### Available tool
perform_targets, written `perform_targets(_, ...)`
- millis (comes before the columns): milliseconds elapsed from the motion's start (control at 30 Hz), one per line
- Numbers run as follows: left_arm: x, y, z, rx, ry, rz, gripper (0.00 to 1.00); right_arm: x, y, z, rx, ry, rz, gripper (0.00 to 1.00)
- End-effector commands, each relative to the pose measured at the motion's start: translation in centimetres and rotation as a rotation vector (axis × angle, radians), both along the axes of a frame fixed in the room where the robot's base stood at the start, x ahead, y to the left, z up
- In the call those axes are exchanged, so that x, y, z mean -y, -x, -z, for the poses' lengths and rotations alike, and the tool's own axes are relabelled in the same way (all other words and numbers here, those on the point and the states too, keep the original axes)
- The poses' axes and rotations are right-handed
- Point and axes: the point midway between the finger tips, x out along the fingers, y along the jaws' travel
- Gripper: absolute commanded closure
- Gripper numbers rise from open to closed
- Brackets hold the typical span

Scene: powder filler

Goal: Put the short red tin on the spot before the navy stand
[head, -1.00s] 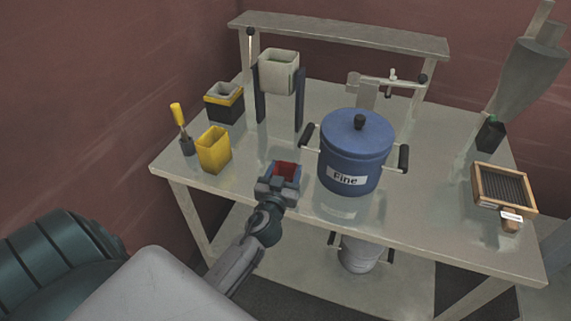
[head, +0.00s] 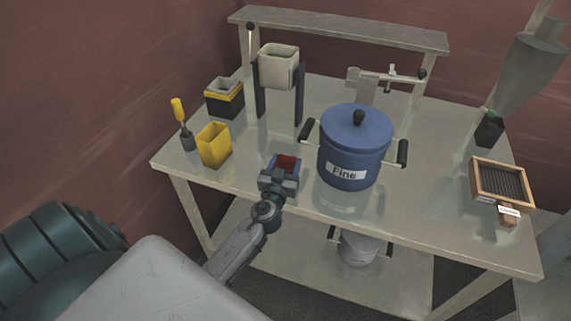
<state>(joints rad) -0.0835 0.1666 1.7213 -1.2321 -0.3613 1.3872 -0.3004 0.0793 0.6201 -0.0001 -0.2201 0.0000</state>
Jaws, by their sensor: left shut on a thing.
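The short red tin (head: 288,163) is held in my left gripper (head: 281,168), which is shut on it. Only its red upper part shows between the jaws; its lower part is hidden. The gripper is over the front part of the table, left of the blue pot. I cannot tell whether the tin touches the table. The navy stand (head: 299,100) has two dark posts and carries a cream open bin (head: 279,68). It stands behind the tin, with bare table between them. My right gripper is not in view.
A yellow open container (head: 214,146) and a yellow-handled brush (head: 182,125) are on the left. A black-and-yellow box (head: 224,99) is behind them. A wooden-framed tray (head: 502,183) is on the right.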

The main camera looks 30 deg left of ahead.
Motion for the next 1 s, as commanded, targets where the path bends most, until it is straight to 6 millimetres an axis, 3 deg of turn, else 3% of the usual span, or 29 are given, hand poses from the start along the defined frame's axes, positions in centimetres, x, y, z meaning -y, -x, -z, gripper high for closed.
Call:
perform_targets(33,0.0,0.0,0.3,0.001,-0.001,0.0,0.72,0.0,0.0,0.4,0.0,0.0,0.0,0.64)
perform_targets(67,0.0,0.0,0.3,0.0,-0.001,0.0,0.42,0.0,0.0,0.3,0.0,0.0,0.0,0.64)
perform_targets(167,0.0,0.0,0.2,0.0,-0.001,0.0,0.22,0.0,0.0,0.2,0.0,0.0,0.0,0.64)
perform_targets(633,0.0,0.1,0.2,-0.003,-0.002,-0.001,0.22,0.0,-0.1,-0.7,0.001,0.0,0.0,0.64)
perform_targets(900,1.5,5.2,1.0,0.0,0.002,0.001,0.22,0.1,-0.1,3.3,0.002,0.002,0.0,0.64)
perform_targets(1000,2.2,7.1,0.8,-0.001,0.003,0.0,0.22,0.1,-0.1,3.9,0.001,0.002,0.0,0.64)
